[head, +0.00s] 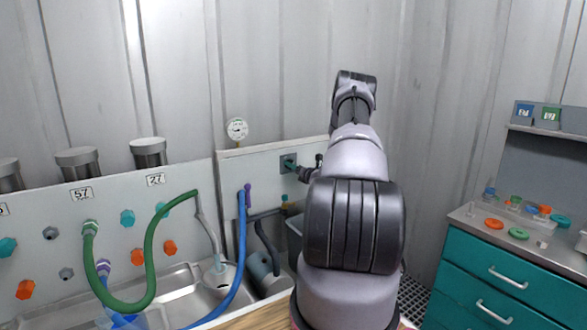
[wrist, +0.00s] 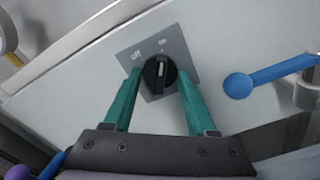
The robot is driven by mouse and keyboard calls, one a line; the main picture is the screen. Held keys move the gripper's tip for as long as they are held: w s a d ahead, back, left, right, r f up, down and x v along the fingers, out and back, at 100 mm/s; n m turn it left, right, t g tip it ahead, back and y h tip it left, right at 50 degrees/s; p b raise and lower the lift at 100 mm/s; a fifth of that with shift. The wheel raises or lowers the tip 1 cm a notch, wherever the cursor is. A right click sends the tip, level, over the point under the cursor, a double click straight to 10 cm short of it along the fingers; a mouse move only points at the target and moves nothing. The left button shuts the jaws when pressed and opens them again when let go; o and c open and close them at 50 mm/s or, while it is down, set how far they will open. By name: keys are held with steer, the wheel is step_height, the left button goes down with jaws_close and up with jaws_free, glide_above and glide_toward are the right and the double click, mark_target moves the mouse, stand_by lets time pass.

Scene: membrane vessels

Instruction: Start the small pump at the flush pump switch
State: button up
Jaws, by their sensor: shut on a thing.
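The flush pump switch is a black round knob (wrist: 159,74) on a grey square plate (wrist: 187,60) marked "off" and "on". In the wrist view, the white line on the knob points up the picture, between the two marks and nearer "on". My gripper (wrist: 158,80) has its two teal fingers on either side of the knob, shut on it. In the head view the switch plate (head: 285,164) sits on the white panel, and my gripper (head: 296,167) reaches it from the right, hiding most of the knob. The small pump (head: 263,268) appears to be the grey cylinder below the panel.
A blue lever handle (wrist: 240,85) sticks out close to the right of the switch. A pressure gauge (head: 237,129) stands above the panel's top edge. Green (head: 150,250) and blue (head: 240,255) hoses hang left, over a steel sink. A teal drawer cabinet (head: 500,270) stands right.

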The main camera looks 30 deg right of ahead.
steer(key=shift+f, duration=0.1)
steer(key=o, duration=1.4)
steer(key=shift+c, duration=0.2)
steer(key=shift+s, duration=0.1)
steer(key=s, duration=1)
steer(key=shift+s+d, duration=0.2)
steer(key=shift+s, duration=0.15)
